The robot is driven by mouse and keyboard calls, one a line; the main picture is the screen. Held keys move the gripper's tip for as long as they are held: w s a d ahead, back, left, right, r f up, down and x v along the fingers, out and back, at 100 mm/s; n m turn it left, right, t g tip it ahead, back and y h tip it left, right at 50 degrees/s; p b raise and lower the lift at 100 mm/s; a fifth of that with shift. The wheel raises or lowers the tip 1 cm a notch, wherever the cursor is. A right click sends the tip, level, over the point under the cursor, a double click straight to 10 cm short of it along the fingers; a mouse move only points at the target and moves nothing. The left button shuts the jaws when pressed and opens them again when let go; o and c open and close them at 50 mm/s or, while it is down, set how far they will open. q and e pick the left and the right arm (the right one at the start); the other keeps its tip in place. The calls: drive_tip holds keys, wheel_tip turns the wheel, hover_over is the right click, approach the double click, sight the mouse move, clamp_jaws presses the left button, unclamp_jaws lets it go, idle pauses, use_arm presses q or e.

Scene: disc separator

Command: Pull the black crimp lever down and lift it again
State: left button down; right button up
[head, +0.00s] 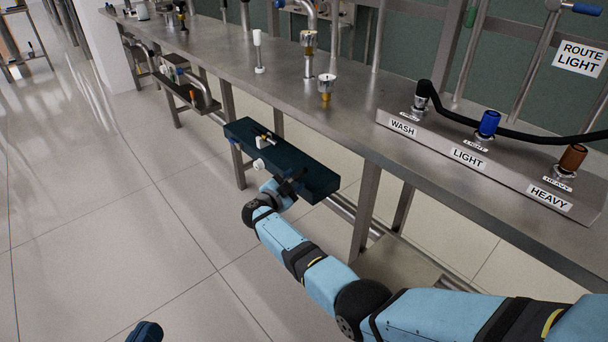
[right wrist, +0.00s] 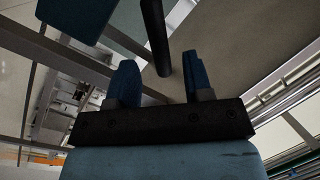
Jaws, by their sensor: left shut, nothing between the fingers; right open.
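The black lever (right wrist: 156,38) shows as a dark rod in the right wrist view. Its lower end lies between the tips of my right gripper (right wrist: 160,64), with a gap visible on both sides. The right gripper is open. In the head view my right gripper (head: 291,185) is at the front right part of a dark teal box (head: 275,150) below the bench edge. There I cannot separate the lever from the gripper's dark parts. My left gripper (head: 146,332) is shut and empty at the bottom edge, only partly in view and well away from the box.
The steel bench (head: 345,120) runs along behind the box, with bench legs (head: 365,210) beneath it. White knobs (head: 259,164) sit on the box near my right gripper. A panel labelled WASH, LIGHT and HEAVY (head: 470,165) stands at right. The floor at left is clear.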

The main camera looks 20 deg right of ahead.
sight(299, 175)
drive_tip(key=b+x, duration=0.1)
drive_tip(key=x, duration=0.4)
drive_tip(key=shift+w+d+f+b, duration=0.1)
drive_tip(key=shift+w+d+b, duration=0.1)
drive_tip(key=shift+b, duration=0.2)
use_arm(q)
drive_tip(key=shift+w+a+f+m+g, duration=0.1)
drive_tip(key=shift+w+f+m+g, duration=0.1)
drive_tip(key=shift+f, duration=0.35)
drive_tip(key=shift+w+f+m+g, duration=0.1)
drive_tip(key=shift+f+m, duration=0.1)
drive_tip(key=shift+f, duration=0.3)
use_arm(e)
drive_tip(key=shift+w+d, duration=0.25)
drive_tip(key=shift+d, duration=0.05)
drive_tip(key=shift+c, duration=0.2)
